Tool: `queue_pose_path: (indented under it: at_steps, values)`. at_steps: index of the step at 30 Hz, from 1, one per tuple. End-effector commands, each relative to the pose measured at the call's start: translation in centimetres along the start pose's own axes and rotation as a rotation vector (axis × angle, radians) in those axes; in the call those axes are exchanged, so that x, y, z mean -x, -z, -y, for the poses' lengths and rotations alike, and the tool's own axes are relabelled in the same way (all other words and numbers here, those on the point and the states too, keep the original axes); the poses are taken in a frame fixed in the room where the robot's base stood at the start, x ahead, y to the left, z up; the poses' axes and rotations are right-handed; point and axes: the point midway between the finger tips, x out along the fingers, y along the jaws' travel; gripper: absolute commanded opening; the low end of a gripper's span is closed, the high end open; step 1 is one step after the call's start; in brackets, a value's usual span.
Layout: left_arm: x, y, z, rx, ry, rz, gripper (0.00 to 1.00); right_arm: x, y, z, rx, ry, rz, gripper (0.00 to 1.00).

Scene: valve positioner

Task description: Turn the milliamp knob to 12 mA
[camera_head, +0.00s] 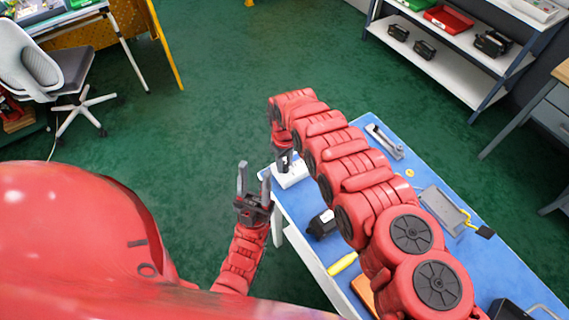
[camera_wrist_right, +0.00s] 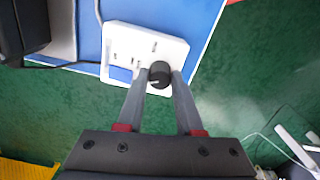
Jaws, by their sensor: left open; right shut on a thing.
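The milliamp knob (camera_wrist_right: 159,74) is a round black knob at the edge of a white panel (camera_wrist_right: 118,45) in the right wrist view. The two fingers of my right gripper (camera_wrist_right: 160,82) are closed around the knob. The panel's markings and the knob's setting are too small to read. My left gripper (camera_head: 254,182) is open and empty, left of the table corner.
The blue table (camera_head: 453,192) holds a grey tray (camera_head: 440,208), a black device (camera_head: 322,224), a yellow-handled tool (camera_head: 343,263) and a metal bracket (camera_head: 384,141). A cable runs from the panel in the wrist view. Green floor is clear left of the table.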

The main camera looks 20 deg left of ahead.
Motion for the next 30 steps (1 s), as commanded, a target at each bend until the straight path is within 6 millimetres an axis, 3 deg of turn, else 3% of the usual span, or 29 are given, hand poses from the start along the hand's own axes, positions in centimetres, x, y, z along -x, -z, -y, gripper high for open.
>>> queue_pose_path:
  at_steps: [15,30]
  values:
    - [2.1,-0.3,-0.1,0.000,0.000,0.000,0.44,-0.1,0.0,0.0,-0.361,-0.001,-0.001,0.00]
    - [2.4,-0.4,-0.1,0.000,0.000,0.000,0.44,-0.1,-0.1,0.0,-0.442,0.000,0.001,0.00]
